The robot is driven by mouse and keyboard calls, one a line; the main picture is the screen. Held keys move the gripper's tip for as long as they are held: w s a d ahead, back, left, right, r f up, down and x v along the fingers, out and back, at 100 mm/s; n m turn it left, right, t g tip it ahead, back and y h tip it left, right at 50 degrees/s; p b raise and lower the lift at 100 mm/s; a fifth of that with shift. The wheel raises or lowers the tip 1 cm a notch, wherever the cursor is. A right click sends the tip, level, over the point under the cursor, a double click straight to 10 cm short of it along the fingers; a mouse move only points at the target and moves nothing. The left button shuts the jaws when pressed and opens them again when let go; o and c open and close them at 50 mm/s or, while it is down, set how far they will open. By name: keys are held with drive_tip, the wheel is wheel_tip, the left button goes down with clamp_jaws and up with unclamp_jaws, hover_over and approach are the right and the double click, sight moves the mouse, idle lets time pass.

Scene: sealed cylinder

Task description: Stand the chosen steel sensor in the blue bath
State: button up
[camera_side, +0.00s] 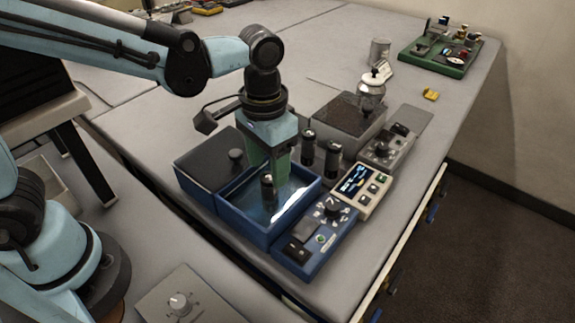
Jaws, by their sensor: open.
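The blue bath (312,193) is an open square tank with a bright reflection inside. A dark cylinder with a paler top, likely the steel sensor (267,190), stands roughly upright inside it. My gripper (267,166) points down over the bath, open, just above and behind this cylinder. I cannot tell whether its fingers touch it. Two similar dark cylinders, a left one (308,148) and a right one (332,160), stand just behind the bath. The bath's floor is partly hidden.
A dark lid (207,160) with a knob lies left of the bath. A blue control panel (318,236) and a white display unit (361,189) adjoin it. A grey block (345,118) and silver pot (371,92) stand behind.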

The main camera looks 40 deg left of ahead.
wheel_tip(320, 180, up, 4)
drive_tip(key=shift+f, duration=0.2)
drive_tip(key=shift+a+r, duration=0.15)
drive_tip(key=s+a+t, duration=0.1)
drive_tip(key=a+t, duration=0.1)
drive_tip(key=a, duration=0.2)
drive_tip(key=s+a+n+t, duration=0.1)
drive_tip(key=a+t, duration=0.1)
drive_tip(key=a, duration=0.2)
drive_tip(key=s+a+n+t, duration=0.1)
drive_tip(key=a+t, duration=0.1)
drive_tip(key=a, duration=0.2)
drive_tip(key=shift+a+r+t, duration=0.1)
drive_tip(key=shift+a+t, duration=0.2)
drive_tip(key=shift+a, duration=0.1)
drive_tip(key=shift+s+a+t, duration=0.15)
drive_tip(key=shift+a+t, duration=0.15)
drive_tip(key=shift+a, duration=0.2)
